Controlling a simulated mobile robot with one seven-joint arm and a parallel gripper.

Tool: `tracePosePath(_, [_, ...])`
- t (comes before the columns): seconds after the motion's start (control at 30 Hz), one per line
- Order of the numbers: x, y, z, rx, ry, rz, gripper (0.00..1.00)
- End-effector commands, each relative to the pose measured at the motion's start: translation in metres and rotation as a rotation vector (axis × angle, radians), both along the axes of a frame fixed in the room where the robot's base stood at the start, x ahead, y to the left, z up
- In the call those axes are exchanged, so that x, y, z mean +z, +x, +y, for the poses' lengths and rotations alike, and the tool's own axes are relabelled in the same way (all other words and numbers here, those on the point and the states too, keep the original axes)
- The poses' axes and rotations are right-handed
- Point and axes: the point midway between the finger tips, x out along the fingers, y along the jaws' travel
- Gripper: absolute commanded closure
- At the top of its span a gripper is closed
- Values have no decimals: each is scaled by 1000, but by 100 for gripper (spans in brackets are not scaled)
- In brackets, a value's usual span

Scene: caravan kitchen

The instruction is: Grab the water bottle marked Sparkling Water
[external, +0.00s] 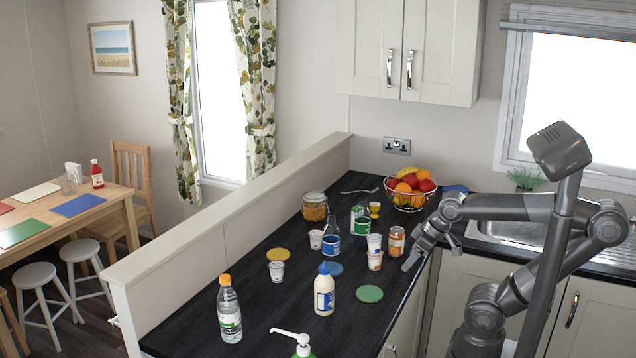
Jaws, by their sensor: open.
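A clear water bottle (229,312) with an orange cap and a green-and-white label stands upright near the front left of the dark counter. Its label text is too small to read, so I cannot tell whether it says Sparkling Water. My gripper (411,262) is open and empty at the counter's right edge, to the right of the small tubs and well apart from the bottle.
A white bottle with a blue cap (324,292) stands between the water bottle and my gripper. A pump bottle (303,346) is at the front edge. Jars, tubs and a fruit bowl (408,200) crowd the back. A low wall (230,235) borders the left.

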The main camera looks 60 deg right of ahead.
Motion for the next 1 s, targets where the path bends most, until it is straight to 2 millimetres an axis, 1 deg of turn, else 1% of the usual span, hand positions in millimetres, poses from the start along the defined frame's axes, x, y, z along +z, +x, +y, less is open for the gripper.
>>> tracePosePath(0.37, [0,0,0,0,0,0,27])
tracePosePath(0.47, [0,0,0,0,0,0,35])
tracePosePath(0.5, [0,0,0,0,0,0,36])
tracePosePath(0.73, [2,2,1,3,-1,0,36])
tracePosePath(0.77, [4,4,1,6,-1,-1,36])
tracePosePath(0.87, [15,20,7,28,-5,0,36])
tracePosePath(0.97, [32,47,17,66,-10,0,36])
tracePosePath(1.0, [40,60,23,85,-13,0,36])
